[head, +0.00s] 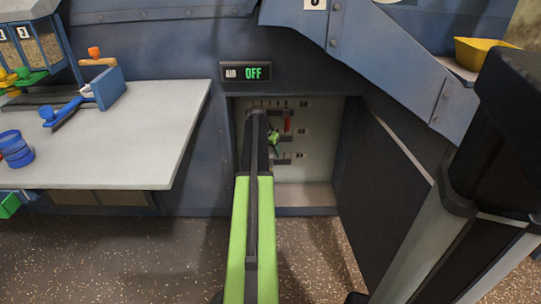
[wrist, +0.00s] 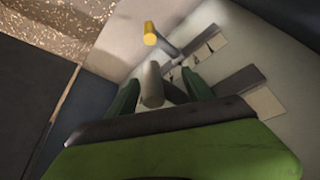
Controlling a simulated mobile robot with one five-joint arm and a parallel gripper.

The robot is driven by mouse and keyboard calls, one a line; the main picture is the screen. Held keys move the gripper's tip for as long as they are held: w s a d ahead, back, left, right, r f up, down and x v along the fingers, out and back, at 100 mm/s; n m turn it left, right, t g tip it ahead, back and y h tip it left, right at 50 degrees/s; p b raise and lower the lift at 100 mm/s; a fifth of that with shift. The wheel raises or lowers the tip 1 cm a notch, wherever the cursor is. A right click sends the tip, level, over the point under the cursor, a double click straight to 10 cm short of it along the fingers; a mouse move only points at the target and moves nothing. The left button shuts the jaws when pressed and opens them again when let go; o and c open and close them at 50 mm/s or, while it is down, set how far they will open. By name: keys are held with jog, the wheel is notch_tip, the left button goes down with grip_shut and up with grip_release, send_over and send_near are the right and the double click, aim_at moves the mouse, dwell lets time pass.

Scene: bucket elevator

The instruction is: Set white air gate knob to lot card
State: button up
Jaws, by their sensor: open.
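In the wrist view a pale, whitish-grey cylindrical knob (wrist: 152,86) stands between the two fingers of my gripper (wrist: 160,80). The fingers are apart, one on each side of it; I cannot tell whether either touches it. In the head view my gripper (head: 274,140) is inside the recessed panel (head: 320,172), and my arm hides part of the panel and the white knob. I cannot pick out the lot card for certain.
A yellow knob (wrist: 150,34) is close beyond the white one. A red slider (head: 288,122) is on the upper row. The recess has side walls, and an open dark door (head: 395,190) stands at its right. A grey table (head: 130,130) is at left.

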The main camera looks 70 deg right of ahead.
jog(key=shift+c, duration=0.2)
grip_shut()
dwell(0.4)
